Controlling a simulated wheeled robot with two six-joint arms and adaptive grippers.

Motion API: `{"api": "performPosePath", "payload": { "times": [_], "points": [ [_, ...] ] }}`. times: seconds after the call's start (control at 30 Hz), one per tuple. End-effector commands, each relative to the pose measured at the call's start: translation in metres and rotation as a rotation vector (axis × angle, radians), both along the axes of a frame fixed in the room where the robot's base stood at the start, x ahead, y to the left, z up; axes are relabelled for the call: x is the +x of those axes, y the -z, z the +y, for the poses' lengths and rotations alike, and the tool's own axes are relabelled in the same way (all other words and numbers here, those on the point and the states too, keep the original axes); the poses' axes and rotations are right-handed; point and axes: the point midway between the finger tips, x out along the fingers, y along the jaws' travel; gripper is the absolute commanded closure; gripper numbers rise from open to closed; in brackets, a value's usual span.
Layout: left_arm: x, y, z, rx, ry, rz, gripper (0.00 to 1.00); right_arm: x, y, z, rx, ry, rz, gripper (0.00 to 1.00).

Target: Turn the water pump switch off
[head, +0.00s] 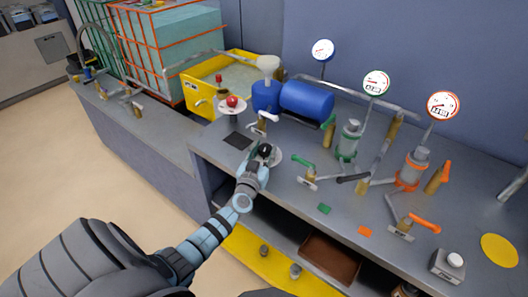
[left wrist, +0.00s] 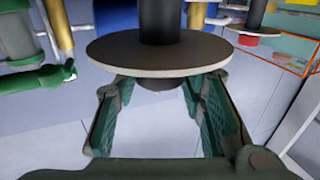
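A black knob (head: 265,149) sits on a round grey disc (head: 275,157) on a post near the bench's front edge. I cannot read a label that marks it as the water pump switch. My left gripper (head: 258,165) is at the near side of this knob. In the left wrist view, which looks upside down, the disc (left wrist: 120,52) fills the upper middle, with the dark knob (left wrist: 162,84) under it. The open fingers (left wrist: 160,100) stand on both sides of the knob, with gaps showing. A similar red knob (head: 232,101) stands on another disc further back. My right gripper is not in view.
A blue pump-like tank (head: 306,98) and a yellow basin (head: 205,80) stand behind. Green-handled (head: 304,161) and orange-handled (head: 424,223) valves, pipes and several gauges lie to the right. A grey box with a white button (head: 455,260) is at the front right.

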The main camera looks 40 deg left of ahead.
Motion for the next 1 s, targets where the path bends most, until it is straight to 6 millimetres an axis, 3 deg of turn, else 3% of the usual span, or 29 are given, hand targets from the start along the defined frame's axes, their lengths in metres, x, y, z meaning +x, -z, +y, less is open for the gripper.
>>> {"api": "performPosePath", "payload": {
  "times": [0.13, 0.37, 0.7, 0.73, 0.8, 0.87, 1.0],
  "points": [
    [0.0, -0.001, 0.0, -0.002, -0.011, 0.001, 0.91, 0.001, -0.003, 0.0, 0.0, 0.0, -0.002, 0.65],
    [0.001, -0.004, -0.002, -0.006, -0.208, 0.004, 0.91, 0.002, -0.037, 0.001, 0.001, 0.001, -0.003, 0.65],
    [0.001, 0.001, -0.003, -0.001, -0.255, 0.001, 0.91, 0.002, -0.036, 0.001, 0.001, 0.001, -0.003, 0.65],
    [0.001, 0.001, -0.003, -0.001, -0.255, 0.001, 0.6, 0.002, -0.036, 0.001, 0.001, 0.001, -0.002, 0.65],
    [0.001, 0.001, -0.003, -0.001, -0.254, 0.001, 0.49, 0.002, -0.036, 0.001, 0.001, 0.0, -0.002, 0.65],
    [0.001, 0.001, -0.003, -0.001, -0.254, 0.001, 0.42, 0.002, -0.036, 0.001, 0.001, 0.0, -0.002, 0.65],
    [0.001, 0.0, -0.003, 0.0, -0.254, 0.0, 0.42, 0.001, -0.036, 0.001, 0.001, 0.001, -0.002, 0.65]
  ]
}}
